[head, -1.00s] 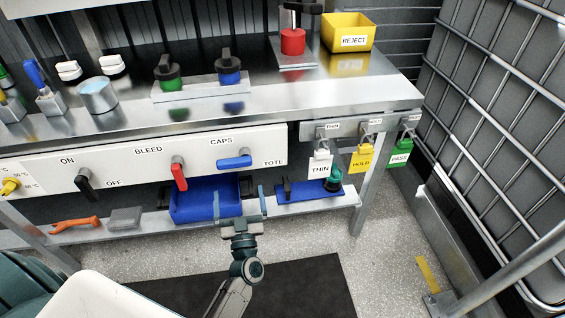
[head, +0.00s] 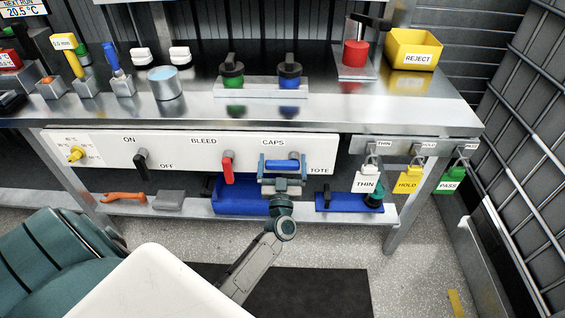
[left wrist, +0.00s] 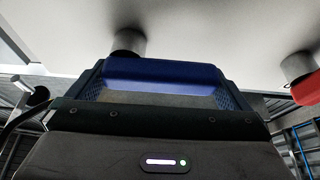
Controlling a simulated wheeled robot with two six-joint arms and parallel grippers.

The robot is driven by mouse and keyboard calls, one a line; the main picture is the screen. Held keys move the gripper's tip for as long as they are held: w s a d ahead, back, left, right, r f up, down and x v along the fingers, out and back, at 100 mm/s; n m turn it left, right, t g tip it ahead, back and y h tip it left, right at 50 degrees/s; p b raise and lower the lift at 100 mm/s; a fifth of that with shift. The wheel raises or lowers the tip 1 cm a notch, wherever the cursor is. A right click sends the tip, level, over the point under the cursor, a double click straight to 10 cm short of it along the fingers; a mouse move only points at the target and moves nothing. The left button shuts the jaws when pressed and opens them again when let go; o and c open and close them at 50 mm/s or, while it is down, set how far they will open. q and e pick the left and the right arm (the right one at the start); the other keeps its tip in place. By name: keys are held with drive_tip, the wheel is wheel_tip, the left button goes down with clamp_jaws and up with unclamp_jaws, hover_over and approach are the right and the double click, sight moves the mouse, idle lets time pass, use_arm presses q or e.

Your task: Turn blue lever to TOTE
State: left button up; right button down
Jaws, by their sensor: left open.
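The blue lever (head: 281,163) is on the white panel, below the CAPS label (head: 273,143) and up and left of the TOTE label (head: 320,170). Its handle lies roughly level. My left gripper (head: 282,164) is open, with one finger at each end of the handle. In the left wrist view the blue lever (left wrist: 165,74) spans most of the gap between the two fingers (left wrist: 162,88). Contact cannot be told. My right gripper is not in view.
A red lever (head: 228,168) under BLEED is just left of the gripper. A black lever (head: 142,163) is farther left. A blue bin (head: 238,203) sits on the shelf below. Hanging THIN (head: 366,182), HOLD (head: 407,184) and PASS (head: 448,184) tags are to the right.

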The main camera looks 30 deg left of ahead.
use_arm(q)
drive_tip(key=c, duration=1)
drive_tip(key=shift+c, duration=0.2)
